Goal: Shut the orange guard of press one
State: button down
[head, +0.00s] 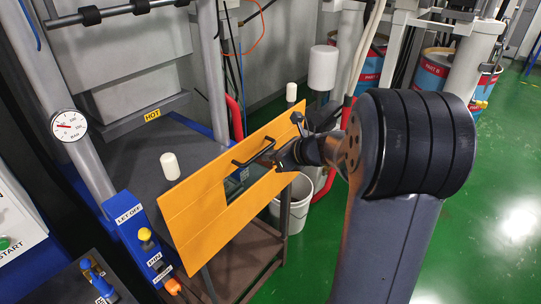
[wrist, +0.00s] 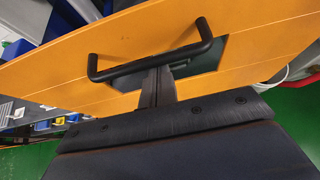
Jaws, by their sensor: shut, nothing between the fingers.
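The orange guard (head: 205,208) is a flat panel with a small dark window. It stands out at the front of the press, apart from the press body, and slants across the head view. Its black bar handle (head: 240,163) is on the face toward me. The guard (wrist: 70,72) and handle (wrist: 120,69) fill the upper wrist view. My gripper (head: 279,156) is shut and empty beside the handle. In the wrist view my gripper's fingertips (wrist: 163,72) reach the handle bar; I cannot tell whether they touch it.
The press bed (head: 185,140) with a HOT label lies behind the guard. A blue control panel (head: 140,238) is at the guard's left end. A white bucket (head: 292,203) and metal stand are below. Green floor (head: 490,200) is open at right, with drums (head: 435,70) behind.

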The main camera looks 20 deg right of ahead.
jog(key=shift+w+r, duration=0.1)
jog(key=shift+r, duration=0.15)
notch_tip(320, 180, down, 5)
jog(key=b, duration=0.4)
jog(key=v, duration=1.1)
jog(key=shift+a, duration=0.1)
jog(key=w+a+p, duration=0.4)
jog(key=w+a, duration=0.1)
jog(key=w, duration=0.2)
jog(key=shift+w+a+f, duration=0.25)
jog(key=shift+w+f, duration=0.05)
jog(key=shift+f, duration=0.1)
